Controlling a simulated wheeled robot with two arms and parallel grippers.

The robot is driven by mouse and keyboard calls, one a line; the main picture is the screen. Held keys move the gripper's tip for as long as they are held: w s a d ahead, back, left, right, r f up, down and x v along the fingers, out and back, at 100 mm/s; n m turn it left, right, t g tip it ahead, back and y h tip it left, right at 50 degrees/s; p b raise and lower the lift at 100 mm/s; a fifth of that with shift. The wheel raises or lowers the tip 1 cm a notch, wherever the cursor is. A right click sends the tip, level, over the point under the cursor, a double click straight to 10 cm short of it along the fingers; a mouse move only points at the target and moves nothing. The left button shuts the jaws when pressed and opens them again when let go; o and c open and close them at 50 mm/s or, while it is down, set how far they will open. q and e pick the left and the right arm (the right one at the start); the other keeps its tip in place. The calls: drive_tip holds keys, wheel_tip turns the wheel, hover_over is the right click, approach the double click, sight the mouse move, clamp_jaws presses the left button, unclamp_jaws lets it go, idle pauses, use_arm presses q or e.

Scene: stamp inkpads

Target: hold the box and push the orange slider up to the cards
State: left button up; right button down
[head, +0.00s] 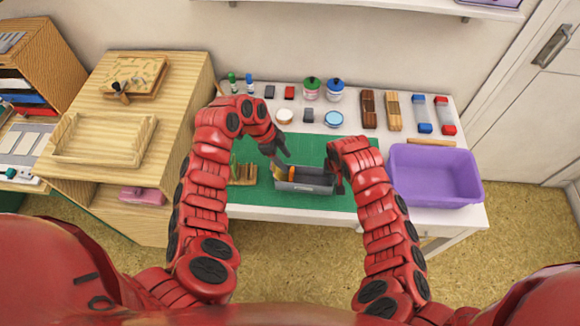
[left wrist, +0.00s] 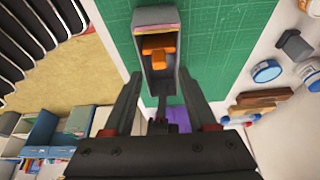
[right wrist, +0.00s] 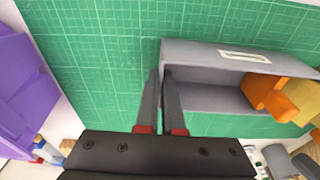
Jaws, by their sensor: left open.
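The grey open-topped box (head: 312,187) stands on the green mat (head: 340,205). The orange slider (left wrist: 158,54) sits inside it, and it also shows in the right wrist view (right wrist: 282,98). Thin pink and yellow card edges (left wrist: 155,31) lie at one end of the box, with a small gap between them and the slider. My left gripper (head: 284,155) is open and empty above the card end; its spread fingers (left wrist: 160,82) point at the box. My right gripper (head: 339,184) has its fingers (right wrist: 161,75) close together around the box's right end wall.
A purple bin (head: 435,175) stands right of the mat. A wooden rack (head: 243,174) is left of the box. Jars, ink pads, stamps and blocks line the back of the table. The mat in front of the box is clear.

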sight(291, 169)
use_arm(q)
drive_tip(key=x, duration=0.5)
drive_tip(key=shift+f, duration=0.1)
clamp_jaws()
drive_tip(key=shift+a, duration=0.1)
idle(1.2)
